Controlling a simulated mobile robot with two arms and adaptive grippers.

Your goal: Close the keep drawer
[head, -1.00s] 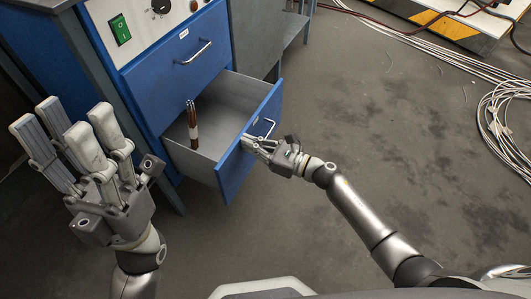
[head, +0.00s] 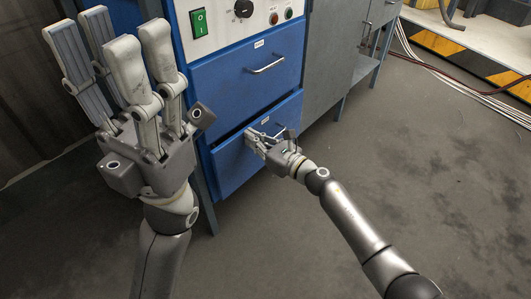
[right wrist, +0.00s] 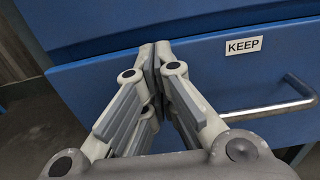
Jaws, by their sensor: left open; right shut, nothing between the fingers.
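The keep drawer (head: 231,163) is the lower blue drawer of the cabinet. It is nearly in; a thin dark gap runs along its top edge and its inside is hidden. In the right wrist view the KEEP label (right wrist: 244,46) and metal handle (right wrist: 272,108) show on the drawer front (right wrist: 95,85). My right gripper (head: 252,137) is shut and empty, its fingertips at the drawer front, left of the handle; they also show in the right wrist view (right wrist: 155,52). My left gripper (head: 108,32) is open and empty, raised at the left.
A shut upper drawer (head: 240,73) with a handle sits above, under a control panel (head: 226,18) with a green switch. A grey cabinet (head: 332,50) adjoins on the right. Cables (head: 440,80) lie at the far right. The floor (head: 400,160) in front is clear.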

